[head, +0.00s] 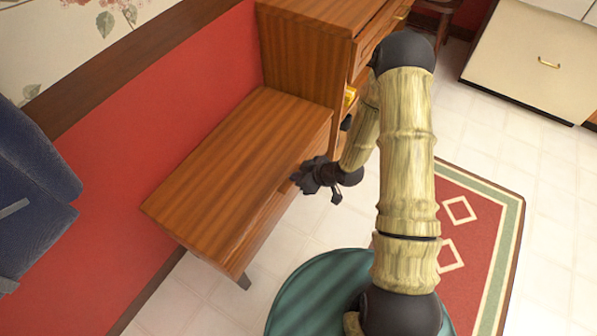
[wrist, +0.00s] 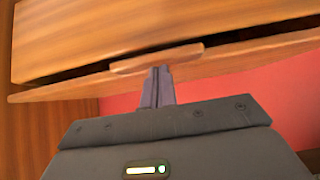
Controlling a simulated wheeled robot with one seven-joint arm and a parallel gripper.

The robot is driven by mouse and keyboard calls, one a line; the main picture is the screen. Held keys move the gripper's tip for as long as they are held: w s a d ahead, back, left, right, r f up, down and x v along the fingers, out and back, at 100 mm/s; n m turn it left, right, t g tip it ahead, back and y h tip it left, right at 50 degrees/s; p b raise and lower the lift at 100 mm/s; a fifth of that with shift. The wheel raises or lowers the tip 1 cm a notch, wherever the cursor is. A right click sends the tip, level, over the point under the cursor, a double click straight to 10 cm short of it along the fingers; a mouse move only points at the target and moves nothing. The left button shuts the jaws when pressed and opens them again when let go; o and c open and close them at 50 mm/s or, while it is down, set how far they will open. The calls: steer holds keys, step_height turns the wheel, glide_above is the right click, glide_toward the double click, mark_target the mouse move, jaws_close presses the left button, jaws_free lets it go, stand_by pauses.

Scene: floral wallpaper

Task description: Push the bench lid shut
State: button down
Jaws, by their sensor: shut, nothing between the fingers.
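The wooden bench (head: 215,165) stands against the red wall, and its lid (head: 240,140) looks flat or nearly flat in the head view. In the wrist view, a narrow dark gap runs between the lid's edge board (wrist: 245,58) and the broad wooden panel (wrist: 130,30). A raised wooden lip (wrist: 155,58) sits midway along that board. My gripper (head: 303,177) is at the bench's front right edge. Its fingers are shut and empty in the wrist view (wrist: 158,78), with their tips at the lip. I cannot tell whether they touch it.
A taller wooden cabinet (head: 305,50) with drawers adjoins the bench's far end. A blue chair (head: 30,190) is at the left. A red patterned rug (head: 480,220) lies on the tiled floor at the right. Bare tiles (head: 180,300) show before the bench's near end.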

steer(key=f, duration=0.1)
steer(key=f+b, duration=0.1)
steer(key=f, duration=0.1)
steer(key=f+b, duration=0.1)
steer(key=shift+s+d+f, duration=0.25)
steer(key=shift+s, duration=0.1)
step_height(320, 180, up, 6)
steer(key=p, duration=0.4)
steer(key=s+d+r+p, duration=0.1)
steer(key=s+d+r, duration=0.1)
steer(key=s+d, duration=0.3)
steer(key=d, duration=0.2)
steer(key=shift+d+p, duration=0.3)
steer(key=shift+d, duration=0.1)
steer(key=shift+w+r, duration=0.1)
steer(key=shift+r, duration=0.05)
